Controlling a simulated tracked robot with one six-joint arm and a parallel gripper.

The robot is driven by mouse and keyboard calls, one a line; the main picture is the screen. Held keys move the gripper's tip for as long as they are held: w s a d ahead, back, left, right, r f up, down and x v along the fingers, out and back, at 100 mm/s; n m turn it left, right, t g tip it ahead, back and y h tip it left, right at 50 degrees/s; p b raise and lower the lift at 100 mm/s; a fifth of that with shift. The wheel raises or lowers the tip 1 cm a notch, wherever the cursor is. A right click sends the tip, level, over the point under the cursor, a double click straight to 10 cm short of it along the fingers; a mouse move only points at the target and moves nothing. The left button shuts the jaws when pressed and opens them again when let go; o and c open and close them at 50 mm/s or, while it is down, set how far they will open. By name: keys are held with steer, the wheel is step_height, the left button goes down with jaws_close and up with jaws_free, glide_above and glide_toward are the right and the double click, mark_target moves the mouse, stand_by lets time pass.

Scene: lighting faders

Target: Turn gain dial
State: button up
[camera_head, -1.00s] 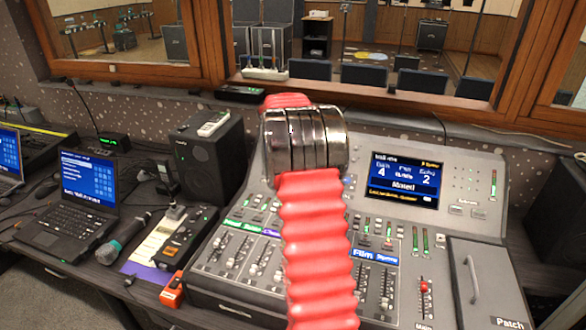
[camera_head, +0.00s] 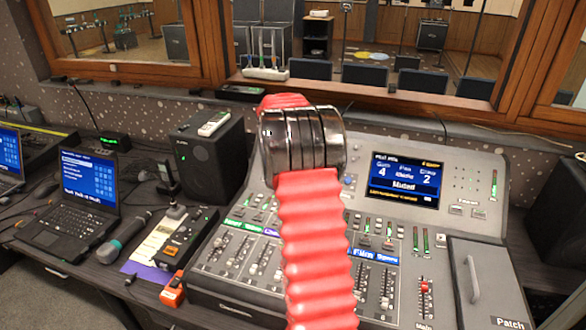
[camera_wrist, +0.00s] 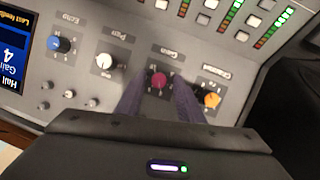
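The gain dial (camera_wrist: 158,81) is a magenta knob on the mixing console, with a label above it that looks like "Gain" in the wrist view. My gripper (camera_wrist: 159,88) is open, with one dark finger on each side of the dial. A gap shows between each finger and the knob; whether the tips touch the panel cannot be told. In the head view my red arm hides the gripper and the dial. The console screen (camera_head: 403,180) shows a gain of 4.
In the wrist view an orange knob (camera_wrist: 211,99) sits close to the right finger. A white knob (camera_wrist: 103,62) and a blue knob (camera_wrist: 61,44) lie to the left. Faders fill the console (camera_head: 235,290) front. A speaker (camera_head: 209,155) and laptop (camera_head: 75,205) stand left.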

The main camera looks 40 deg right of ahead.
steer(key=shift+o, duration=0.3)
steer(key=shift+r, duration=0.1)
steer(key=v, duration=1.3)
steer(key=shift+a+r, duration=0.15)
steer(key=shift+r, duration=0.1)
